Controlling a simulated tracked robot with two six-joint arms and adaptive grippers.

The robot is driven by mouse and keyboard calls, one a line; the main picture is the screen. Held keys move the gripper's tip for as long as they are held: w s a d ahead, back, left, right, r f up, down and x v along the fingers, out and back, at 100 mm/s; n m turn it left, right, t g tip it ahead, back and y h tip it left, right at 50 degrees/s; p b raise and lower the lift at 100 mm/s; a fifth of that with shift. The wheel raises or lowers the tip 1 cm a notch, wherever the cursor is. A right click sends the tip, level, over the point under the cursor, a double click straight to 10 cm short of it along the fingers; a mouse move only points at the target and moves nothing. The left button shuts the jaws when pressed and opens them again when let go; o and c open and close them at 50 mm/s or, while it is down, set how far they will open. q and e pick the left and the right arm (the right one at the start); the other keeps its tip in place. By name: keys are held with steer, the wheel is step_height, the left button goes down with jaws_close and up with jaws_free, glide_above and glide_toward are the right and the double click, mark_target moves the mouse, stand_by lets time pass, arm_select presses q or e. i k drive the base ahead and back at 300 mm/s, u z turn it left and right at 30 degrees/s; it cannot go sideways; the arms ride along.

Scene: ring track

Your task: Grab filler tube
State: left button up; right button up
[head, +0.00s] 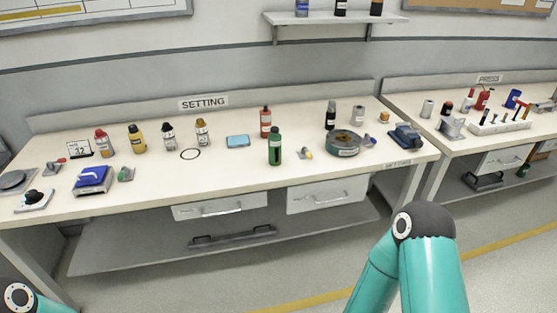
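I cannot tell for sure which item is the filler tube. Candidates on the setting table (230,180) are a small grey cylinder (358,114) at the back right and a small grey piece with a yellow end (305,153) near the front, right of a green bottle (275,148). Another light grey cylinder (427,108) stands on the press table (460,144) at the right. Neither of my grippers is in view; only teal links of my arms show at the bottom left and bottom right.
Red bottles (265,122), a yellow bottle (137,139), a black bottle (331,115), a blue box (238,141), a round tin (343,144) and a blue device (92,179) stand on the setting table.

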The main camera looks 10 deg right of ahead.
mark_target(274, 144)
steer(key=u, duration=0.15)
steer(key=i, duration=0.85)
steer(key=u, duration=0.3)
